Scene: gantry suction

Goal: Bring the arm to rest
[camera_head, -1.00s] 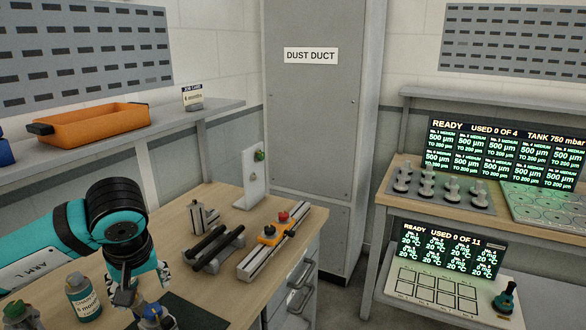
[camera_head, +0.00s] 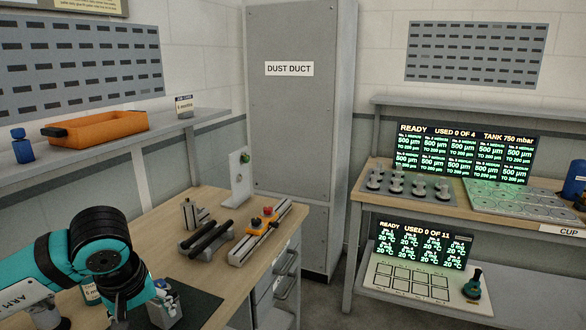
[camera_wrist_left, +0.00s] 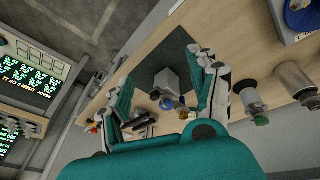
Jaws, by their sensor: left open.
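My left arm, teal and black, comes in from the lower left of the head view, with its left gripper (camera_head: 142,308) low at the near end of the wooden bench (camera_head: 205,283). In the left wrist view the two fingers of the left gripper (camera_wrist_left: 165,98) are spread apart with nothing gripped. A grey block (camera_wrist_left: 168,80) with a blue part stands on a dark mat (camera_wrist_left: 152,62) beyond the fingers. The block also shows in the head view (camera_head: 166,306), just right of the gripper. I cannot tell whether a finger touches it. My right gripper is out of view.
A black-barred fixture (camera_head: 207,238) and a rail with red and orange parts (camera_head: 258,232) lie farther back on the bench. An orange tray (camera_head: 97,129) sits on the left shelf. A bottle (camera_head: 91,293) is partly hidden by my arm. Floor shows between bench and right-hand stations.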

